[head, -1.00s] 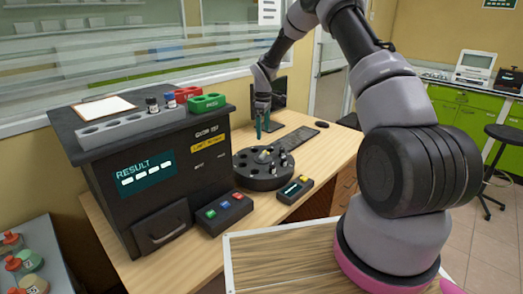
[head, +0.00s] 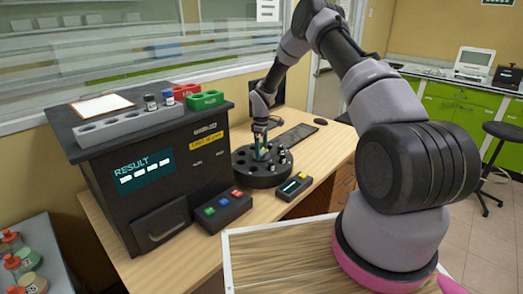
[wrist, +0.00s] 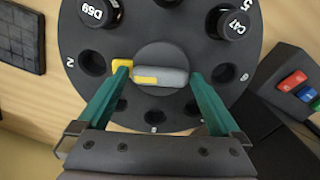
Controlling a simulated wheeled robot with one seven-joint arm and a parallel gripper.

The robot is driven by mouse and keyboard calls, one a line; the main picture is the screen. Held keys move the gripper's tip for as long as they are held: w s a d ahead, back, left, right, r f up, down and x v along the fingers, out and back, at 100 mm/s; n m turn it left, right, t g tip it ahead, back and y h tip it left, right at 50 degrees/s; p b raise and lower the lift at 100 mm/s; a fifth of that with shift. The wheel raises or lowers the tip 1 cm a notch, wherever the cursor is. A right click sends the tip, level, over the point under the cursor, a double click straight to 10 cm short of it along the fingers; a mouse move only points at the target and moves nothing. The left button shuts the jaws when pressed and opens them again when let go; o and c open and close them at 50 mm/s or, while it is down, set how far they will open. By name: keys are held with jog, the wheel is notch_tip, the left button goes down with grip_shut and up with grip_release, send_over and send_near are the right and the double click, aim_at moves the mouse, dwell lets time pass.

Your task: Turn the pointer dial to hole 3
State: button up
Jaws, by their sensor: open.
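The round dark dial (head: 262,177) stands on the desk, with its grey pointer knob (wrist: 175,77) at the centre. In the wrist view, a yellow mark lies on the knob and a yellow tip (wrist: 122,66) points left, towards the hole by label 2 (wrist: 70,62). My gripper (wrist: 158,76) is open above the dial. Its teal fingers stand either side of the knob; the left finger overlaps the yellow tip. Contact cannot be told. No label 3 can be read; the left finger covers part of that rim.
Black-capped vials D59 (wrist: 97,12) and C47 (wrist: 233,22) stand in dial holes. A button box (head: 222,210) and a small display box (head: 294,187) are close by. The black analyser (head: 150,170) stands left; a keyboard (head: 297,136) lies behind.

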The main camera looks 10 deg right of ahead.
jog(key=c, duration=1.1)
jog(key=shift+o, duration=0.2)
jog(key=shift+m, duration=0.5)
jog(key=m, duration=0.3)
jog(key=shift+m, duration=2.6)
jog(key=o, duration=1.1)
jog(key=shift+c, duration=0.2)
